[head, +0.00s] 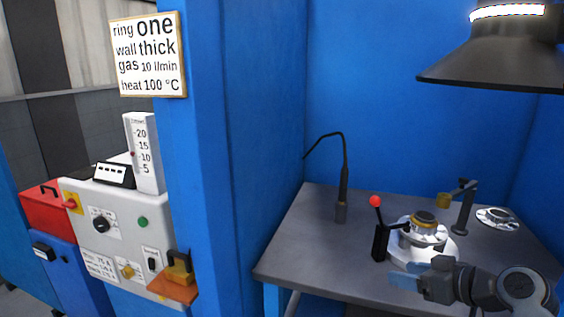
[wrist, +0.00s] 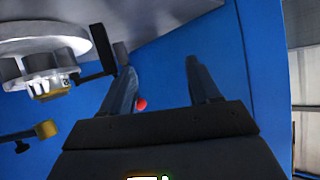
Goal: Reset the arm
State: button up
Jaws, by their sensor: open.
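My gripper (head: 424,284) is at the lower right of the head view, in front of the white round base with the flanged metal part (head: 424,232). In the wrist view my gripper (wrist: 163,78) has its two fingers apart, with no object held between them. The flanged part (wrist: 42,68) shows at the upper left there, beside the fingers. A red ball-topped lever (head: 376,201) stands left of the round base. Its red ball (wrist: 141,104) shows beyond the left finger in the wrist view.
The grey bench (head: 310,240) has blue walls behind and beside it. A thin bent black stand (head: 342,185), a yellow-tipped post (head: 463,205) and a silver flanged ring (head: 497,217) stand on it. A dark hood (head: 495,60) hangs above. A control cabinet (head: 120,225) is at left.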

jog(key=s+a+f+m+t+h+b, duration=0.1)
jog(key=s+f+m+h+b, duration=0.15)
jog(key=s+f, duration=0.8)
jog(key=s+a+f+m+h+b, duration=0.1)
jog(key=s+a+f+m+h, duration=0.15)
jog(key=s+f, duration=0.8)
jog(key=s+r+t+h+b, duration=0.1)
jog(key=s+r, duration=0.2)
jog(key=s, duration=0.6)
jog(key=s+r+t+h+b, duration=0.1)
jog(key=s+r, duration=0.2)
jog(key=s, duration=0.7)
jog(key=s+a+r+t+b, duration=0.1)
jog(key=s+a+r, duration=0.1)
jog(key=s+r, duration=0.7)
jog(key=shift+s+r, duration=0.25)
jog(key=shift+r, duration=0.1)
